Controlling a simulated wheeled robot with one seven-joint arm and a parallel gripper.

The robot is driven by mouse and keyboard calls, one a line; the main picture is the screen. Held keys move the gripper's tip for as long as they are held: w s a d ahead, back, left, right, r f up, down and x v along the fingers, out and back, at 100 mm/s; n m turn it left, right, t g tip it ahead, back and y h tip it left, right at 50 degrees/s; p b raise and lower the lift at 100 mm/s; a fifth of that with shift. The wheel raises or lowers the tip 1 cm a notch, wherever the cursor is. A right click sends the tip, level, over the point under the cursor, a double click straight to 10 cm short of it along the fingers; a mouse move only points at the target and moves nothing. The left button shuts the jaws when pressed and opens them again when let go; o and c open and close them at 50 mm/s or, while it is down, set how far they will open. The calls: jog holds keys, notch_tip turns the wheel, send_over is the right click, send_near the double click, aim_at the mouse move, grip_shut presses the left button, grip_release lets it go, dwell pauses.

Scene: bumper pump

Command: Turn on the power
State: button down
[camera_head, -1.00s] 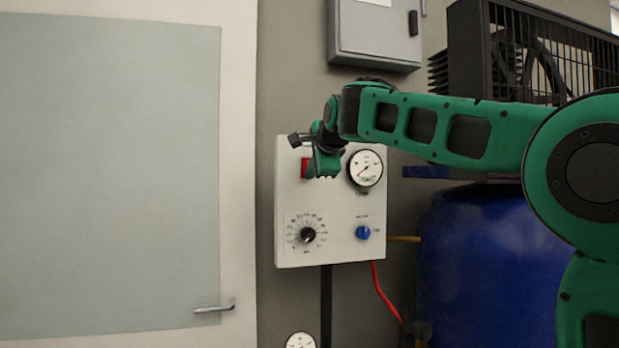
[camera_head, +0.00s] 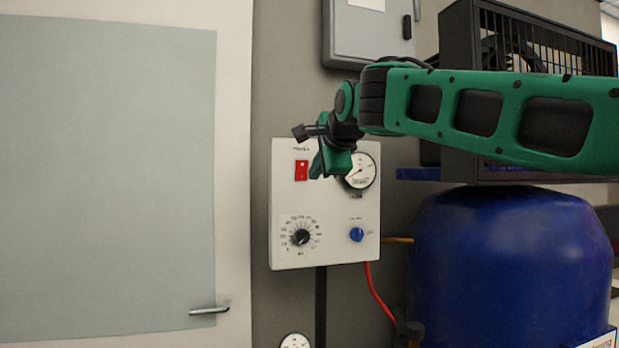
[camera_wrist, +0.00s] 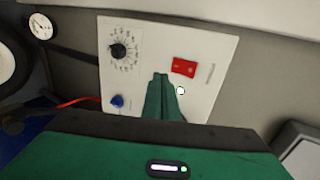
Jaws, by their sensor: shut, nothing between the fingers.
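The red power switch (camera_head: 301,170) sits at the upper left of the white control panel (camera_head: 285,215) on the wall. It also shows in the wrist view (camera_wrist: 184,67), just right of the fingertips. My green gripper (camera_head: 318,174) is in front of the panel, to the right of the switch, partly covering the gauge. In the wrist view my gripper (camera_wrist: 161,78) shows its fingers together with nothing between them. I cannot tell whether it touches the panel. The switch face is uncovered; its on or off setting is too small to tell.
The panel also bears a black dial (camera_head: 301,237), a blue knob (camera_head: 357,234) and a round gauge (camera_head: 366,171). A grey box (camera_head: 372,35) hangs above. A blue tank (camera_head: 510,260) stands right, and a door (camera_head: 110,180) is at the left.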

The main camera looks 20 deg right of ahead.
jog(key=s, duration=0.4)
jog(key=shift+s+r, duration=0.3)
jog(key=shift+f, duration=0.1)
jog(key=s+d+f+n+g+h, duration=0.1)
jog(key=s+d+f+n+g, duration=0.1)
jog(key=s+d+f, duration=0.45)
jog(key=s+d+f+n+g, duration=0.15)
jog(key=d+f, duration=0.25)
jog(key=f, duration=0.5)
jog(key=s+d+f+n+g+h, duration=0.1)
jog(key=s+d+f+g, duration=0.3)
jog(key=f, duration=0.4)
jog(key=s+d+f+n+g+y, duration=0.2)
jog(key=s+f+n+g, duration=0.3)
jog(key=s+f, duration=1.7)
jog(key=s+d+n, duration=0.1)
jog(key=s+n, duration=0.1)
jog(key=s, duration=0.1)
jog(key=shift+s+f+g, duration=0.2)
jog(key=shift+f+g, duration=0.1)
jog(key=shift+g, duration=0.05)
jog(key=shift+d, duration=0.1)
